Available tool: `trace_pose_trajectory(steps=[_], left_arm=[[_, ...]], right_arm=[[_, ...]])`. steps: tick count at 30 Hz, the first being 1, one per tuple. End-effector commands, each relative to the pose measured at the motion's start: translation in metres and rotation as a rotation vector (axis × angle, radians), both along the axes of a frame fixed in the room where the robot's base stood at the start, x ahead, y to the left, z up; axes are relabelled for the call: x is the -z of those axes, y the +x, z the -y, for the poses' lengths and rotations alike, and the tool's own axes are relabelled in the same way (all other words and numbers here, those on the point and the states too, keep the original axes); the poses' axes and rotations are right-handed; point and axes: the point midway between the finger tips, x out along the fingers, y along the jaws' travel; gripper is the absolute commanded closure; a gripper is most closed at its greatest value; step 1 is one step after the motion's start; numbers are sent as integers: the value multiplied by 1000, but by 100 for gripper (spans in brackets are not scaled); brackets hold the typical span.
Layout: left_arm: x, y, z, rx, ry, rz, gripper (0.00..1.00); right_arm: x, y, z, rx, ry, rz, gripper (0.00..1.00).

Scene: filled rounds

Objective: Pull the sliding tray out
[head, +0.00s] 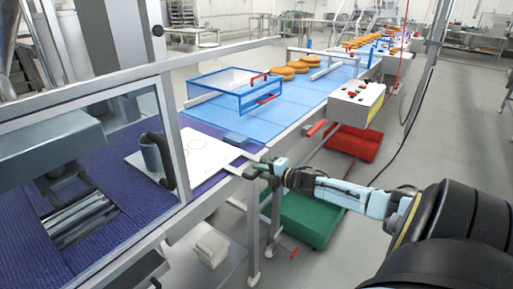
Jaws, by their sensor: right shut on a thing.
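My right gripper (262,169) is at that edge, shut on what looks like the tray's front end or handle. The fingers hide most of the gripped part. A dark upright handle with a grey cylinder (151,155) stands on the plate's left part. My left gripper is not in view.
A blue-framed clear guard (232,88) with red handles stands over the blue belt (310,95) behind. A white control box (356,104) hangs beside the belt. Green (308,217) and red (352,143) crates are on the floor below. Open floor lies to the right.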

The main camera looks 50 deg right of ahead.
Motion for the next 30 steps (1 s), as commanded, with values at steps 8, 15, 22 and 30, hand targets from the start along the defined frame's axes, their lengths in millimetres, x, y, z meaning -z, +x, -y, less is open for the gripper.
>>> trace_pose_trajectory(steps=[8, 15, 22, 30], left_arm=[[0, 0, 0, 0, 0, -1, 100], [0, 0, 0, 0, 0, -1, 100], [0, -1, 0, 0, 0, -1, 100], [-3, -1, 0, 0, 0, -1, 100]], right_arm=[[-3, 0, 6, 7, -5, 1, 100], [-3, 0, 6, 8, -6, 1, 66], [-2, 0, 4, 5, -4, 0, 66], [-3, -13, 4, 3, -3, -2, 66]])
